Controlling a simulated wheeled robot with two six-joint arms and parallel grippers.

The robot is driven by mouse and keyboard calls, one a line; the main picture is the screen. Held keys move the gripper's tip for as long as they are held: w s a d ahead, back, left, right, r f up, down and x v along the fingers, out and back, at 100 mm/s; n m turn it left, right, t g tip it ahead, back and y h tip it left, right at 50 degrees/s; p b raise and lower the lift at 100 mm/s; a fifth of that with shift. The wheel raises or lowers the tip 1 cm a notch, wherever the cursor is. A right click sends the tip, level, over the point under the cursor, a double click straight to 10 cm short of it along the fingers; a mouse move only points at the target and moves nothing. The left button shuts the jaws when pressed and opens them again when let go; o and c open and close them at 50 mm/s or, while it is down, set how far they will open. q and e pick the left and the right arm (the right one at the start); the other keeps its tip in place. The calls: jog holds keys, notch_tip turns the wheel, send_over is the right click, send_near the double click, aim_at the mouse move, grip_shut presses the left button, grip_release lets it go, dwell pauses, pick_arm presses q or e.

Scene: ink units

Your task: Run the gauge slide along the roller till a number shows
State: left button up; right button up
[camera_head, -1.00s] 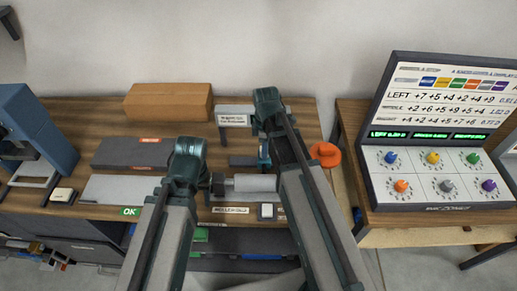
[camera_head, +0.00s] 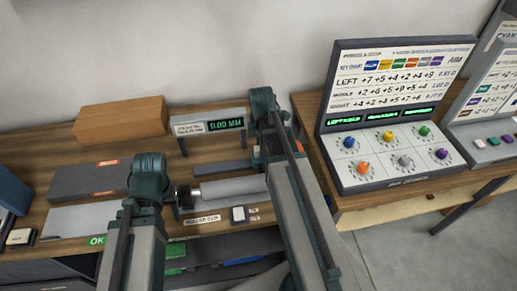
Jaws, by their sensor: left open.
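The pale grey roller (camera_head: 232,188) lies across the bench between my two arms, its dark end fitting at the left. Behind it, a small bluish part (camera_head: 228,158), perhaps the gauge slide, shows beside my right arm, which hides much of that area. The gauge readout (camera_head: 225,125) behind the roller shows 0.00 MM in green. My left gripper (camera_head: 151,178) is left of the roller's end, apart from it as far as I can see; its fingertips are hardly visible. My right gripper (camera_head: 262,105) is near the readout's right end; its jaws are hidden.
An orange-brown box (camera_head: 121,116) and a dark grey block (camera_head: 90,182) stand left on the wooden bench. A white button (camera_head: 238,214) is at the front edge. A panel with coloured knobs (camera_head: 402,155) stands on the right bench.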

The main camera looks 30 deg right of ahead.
jog(key=shift+a, duration=0.1)
pick_arm(q)
jog(key=shift+r, duration=0.1)
pick_arm(e)
jog(key=shift+r, duration=0.15)
jog(key=shift+r+p, duration=0.55)
jog(key=shift+p, duration=0.15)
pick_arm(q)
notch_tip(320, 180, up, 14)
jog(key=p, duration=1.2)
jog(key=shift+f, duration=0.2)
pick_arm(e)
notch_tip(320, 180, up, 12)
jog(key=shift+r, duration=0.25)
